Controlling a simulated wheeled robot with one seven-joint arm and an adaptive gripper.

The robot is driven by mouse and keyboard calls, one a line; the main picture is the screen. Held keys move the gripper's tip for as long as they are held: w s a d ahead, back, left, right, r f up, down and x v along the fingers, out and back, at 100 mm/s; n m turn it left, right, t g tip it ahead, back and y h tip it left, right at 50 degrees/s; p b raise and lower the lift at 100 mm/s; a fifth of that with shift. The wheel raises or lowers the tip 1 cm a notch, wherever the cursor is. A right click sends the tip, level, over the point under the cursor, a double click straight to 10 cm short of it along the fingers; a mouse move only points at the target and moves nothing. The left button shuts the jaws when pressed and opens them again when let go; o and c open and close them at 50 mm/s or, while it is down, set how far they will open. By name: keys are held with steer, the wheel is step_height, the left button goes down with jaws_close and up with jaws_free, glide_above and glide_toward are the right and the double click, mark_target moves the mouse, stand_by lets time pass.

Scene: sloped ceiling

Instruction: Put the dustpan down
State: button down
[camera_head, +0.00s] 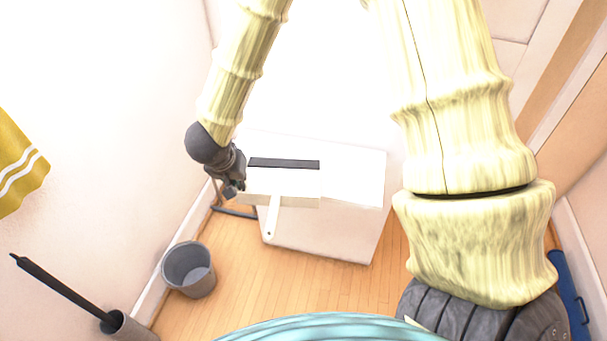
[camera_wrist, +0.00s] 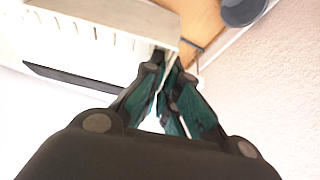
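The dustpan (camera_head: 294,180) is white with a dark strip along its far edge and a pale handle (camera_head: 272,218) that hangs over the front of a white cabinet. My gripper (camera_head: 238,184) is at the dustpan's left side. In the wrist view, the dustpan (camera_wrist: 100,52) shows its ribbed inside and dark strip. The fingers of my gripper (camera_wrist: 166,78) are close together, with a thin white edge of the dustpan between them. The dustpan is over the cabinet top; I cannot tell whether it touches it.
The white cabinet (camera_head: 350,195) has clear top space right of the dustpan. A grey bin (camera_head: 190,269) stands on the wooden floor at left, near a holder with a black-handled brush (camera_head: 62,287). A blue object (camera_head: 571,295) leans at the right wall.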

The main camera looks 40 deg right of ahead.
steer(key=shift+s+f+m+g+b, duration=0.2)
steer(key=shift+s+m+g+b, duration=0.1)
steer(key=shift+m+b, duration=0.65)
steer(key=shift+w+d+r, duration=0.1)
steer(key=shift+w+d, duration=0.1)
steer(key=shift+d, duration=0.15)
steer(key=w+d, duration=0.2)
steer(key=d, duration=0.2)
steer(key=w+d+f+p, duration=0.1)
steer(key=w+d, duration=0.2)
steer(key=d, duration=0.1)
steer(key=w+d+p, duration=0.1)
steer(key=w+d, duration=0.2)
steer(key=d, duration=0.1)
steer(key=shift+w+d+f, duration=0.15)
steer(key=shift+w+f, duration=0.05)
steer(key=shift+w, duration=0.05)
steer(key=shift+d+f, duration=0.1)
steer(key=shift+f, duration=1.7)
steer(key=c, duration=1.6)
jaws_free()
steer(key=shift+w+f, duration=0.1)
steer(key=shift+f, duration=0.05)
steer(key=shift+c, duration=0.2)
steer(key=shift+r, duration=0.2)
